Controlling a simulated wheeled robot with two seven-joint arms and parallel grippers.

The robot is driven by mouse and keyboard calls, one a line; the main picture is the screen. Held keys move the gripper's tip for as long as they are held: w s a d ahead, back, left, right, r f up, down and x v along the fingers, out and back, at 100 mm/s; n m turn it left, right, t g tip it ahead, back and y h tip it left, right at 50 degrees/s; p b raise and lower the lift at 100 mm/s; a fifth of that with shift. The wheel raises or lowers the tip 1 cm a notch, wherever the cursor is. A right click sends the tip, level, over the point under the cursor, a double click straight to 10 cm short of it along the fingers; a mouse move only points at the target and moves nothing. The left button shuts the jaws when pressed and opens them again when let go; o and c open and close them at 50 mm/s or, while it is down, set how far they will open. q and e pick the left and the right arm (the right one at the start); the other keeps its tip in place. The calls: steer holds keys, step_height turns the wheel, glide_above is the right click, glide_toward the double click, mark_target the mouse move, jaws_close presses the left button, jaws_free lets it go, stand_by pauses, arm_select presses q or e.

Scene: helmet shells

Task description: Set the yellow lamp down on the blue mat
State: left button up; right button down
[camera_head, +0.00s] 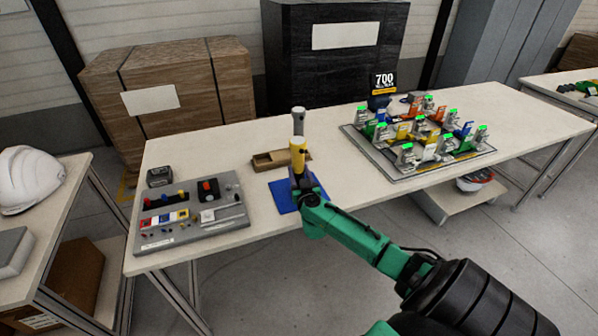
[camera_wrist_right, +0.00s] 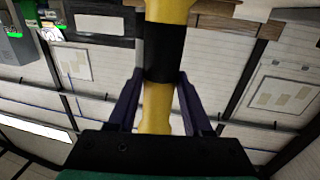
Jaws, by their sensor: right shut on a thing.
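The yellow lamp (camera_head: 298,158) stands upright, with a yellow body, a dark band and a grey top. My right gripper (camera_head: 300,178) is shut on the lamp, low on its body, over the blue mat. In the right wrist view the yellow shaft of the lamp (camera_wrist_right: 156,108) with its black band passes between the two fingers of my right gripper (camera_wrist_right: 160,100). The blue mat (camera_head: 282,197) lies flat on the table, partly hidden by my gripper and arm. Whether the lamp touches the mat is hidden. My left gripper is not in view.
A small open brown box (camera_head: 268,161) lies just behind the mat. A grey panel (camera_head: 190,217) with coloured parts stands to the left. A large tray (camera_head: 395,178) of clamped parts is at the right.

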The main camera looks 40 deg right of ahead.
steer(key=shift+f, duration=0.15)
steer(key=shift+c, duration=1.2)
jaws_free()
steer(key=p+v, duration=0.1)
steer(key=v, duration=1.3)
steer(key=shift+s+a+p, duration=0.15)
steer(key=shift+s+p, duration=0.1)
steer(key=shift+p, duration=0.1)
steer(key=shift+a, duration=0.1)
